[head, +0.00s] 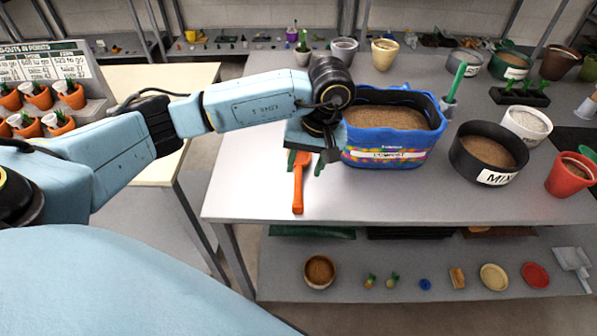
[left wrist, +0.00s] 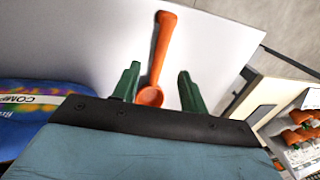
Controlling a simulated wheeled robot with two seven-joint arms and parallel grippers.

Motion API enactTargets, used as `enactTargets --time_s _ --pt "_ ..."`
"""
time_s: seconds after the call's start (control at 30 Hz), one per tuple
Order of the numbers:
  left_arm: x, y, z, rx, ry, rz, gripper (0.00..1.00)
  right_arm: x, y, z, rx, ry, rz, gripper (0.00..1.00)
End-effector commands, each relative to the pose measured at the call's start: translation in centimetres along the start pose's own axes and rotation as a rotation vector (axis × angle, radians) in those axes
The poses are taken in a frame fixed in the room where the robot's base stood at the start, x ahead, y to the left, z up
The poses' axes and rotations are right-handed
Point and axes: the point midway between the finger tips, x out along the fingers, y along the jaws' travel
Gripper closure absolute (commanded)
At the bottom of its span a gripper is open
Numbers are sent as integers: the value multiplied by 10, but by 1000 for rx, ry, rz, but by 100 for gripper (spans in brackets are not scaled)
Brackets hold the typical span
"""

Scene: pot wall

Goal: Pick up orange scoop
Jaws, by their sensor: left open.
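The orange scoop (head: 299,184) lies on the grey-white table top, its handle toward the table's front edge in the head view. In the left wrist view the scoop (left wrist: 157,62) shows its bowl between the green fingers and its handle pointing away. My left gripper (left wrist: 158,86) is open, with one finger on each side of the scoop and a gap to each. In the head view my left gripper (head: 305,163) hangs over the scoop's far end and hides its bowl. Whether the fingers touch the table cannot be told. My right gripper is not in view.
A blue compost tub (head: 392,125) stands close to the right of the gripper. A black MIX pot (head: 488,152), a white pot (head: 526,124) and a red pot (head: 571,174) stand farther right. The table left of the scoop is clear. A lower shelf (head: 430,287) holds small items.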

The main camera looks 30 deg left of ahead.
Motion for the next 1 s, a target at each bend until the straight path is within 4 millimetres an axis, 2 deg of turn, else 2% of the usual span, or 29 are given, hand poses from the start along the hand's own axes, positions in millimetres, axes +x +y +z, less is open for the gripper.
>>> enactTargets --time_s 0.23,0.5,0.8,1.0 --pt "19 0 0 -1 -2 0 57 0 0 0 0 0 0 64" --pt "58 0 1 0 -2 2 57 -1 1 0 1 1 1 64" --pt "63 0 0 0 0 3 57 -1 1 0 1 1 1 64" --pt "63 0 0 0 0 3 82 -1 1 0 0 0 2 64"
